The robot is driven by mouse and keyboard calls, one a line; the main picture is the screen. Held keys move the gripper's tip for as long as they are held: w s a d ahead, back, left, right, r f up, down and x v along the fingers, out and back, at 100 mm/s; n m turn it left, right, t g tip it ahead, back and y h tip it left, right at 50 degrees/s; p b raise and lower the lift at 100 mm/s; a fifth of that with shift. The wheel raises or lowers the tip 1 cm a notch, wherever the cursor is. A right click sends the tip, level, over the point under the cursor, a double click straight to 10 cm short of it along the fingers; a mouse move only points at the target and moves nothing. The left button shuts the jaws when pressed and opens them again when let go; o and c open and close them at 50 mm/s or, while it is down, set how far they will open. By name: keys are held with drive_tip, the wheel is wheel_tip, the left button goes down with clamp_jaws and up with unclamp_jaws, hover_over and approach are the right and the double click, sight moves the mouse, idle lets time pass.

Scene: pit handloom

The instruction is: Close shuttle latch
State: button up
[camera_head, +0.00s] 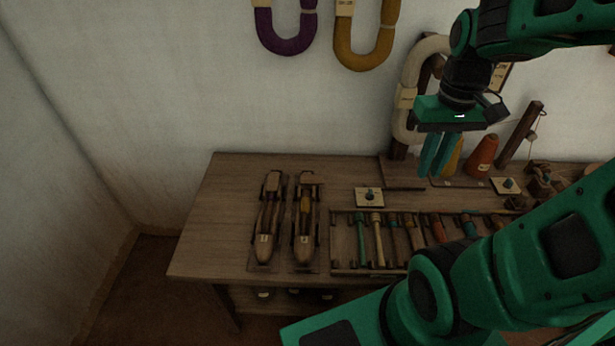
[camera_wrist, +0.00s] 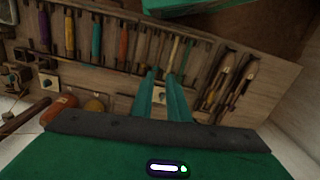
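Two wooden boat-shaped shuttles lie side by side on the left part of the bench: a left shuttle (camera_head: 267,222) and a right shuttle (camera_head: 304,225). The right one shows a yellow-orange bobbin in its slot. Both also show at the right of the wrist view, as one shuttle (camera_wrist: 219,77) and another (camera_wrist: 239,87). Their latches are too small to make out. My gripper (camera_head: 431,172) hangs over the back of the bench, right of the shuttles and apart from them. Its teal fingers (camera_wrist: 162,76) point down with a gap between them, holding nothing.
A rack (camera_head: 334,243) of several coloured bobbins lies right of the shuttles. A pale plate with a dark knob (camera_head: 369,197) sits behind it. An orange cone (camera_head: 482,156) and a wooden post (camera_head: 520,133) stand at the back right. Yarn hanks (camera_head: 287,44) hang on the wall.

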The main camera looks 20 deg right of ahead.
drive_tip(key=w+a+f+n, duration=0.2)
drive_tip(key=w+n, duration=0.3)
drive_tip(key=w, duration=0.5)
drive_tip(key=n, duration=1.2)
hover_over(307, 179)
wheel_tip(307, 179, down, 14)
wheel_tip(307, 179, down, 11)
drive_tip(key=shift+r, duration=0.15)
clamp_jaws()
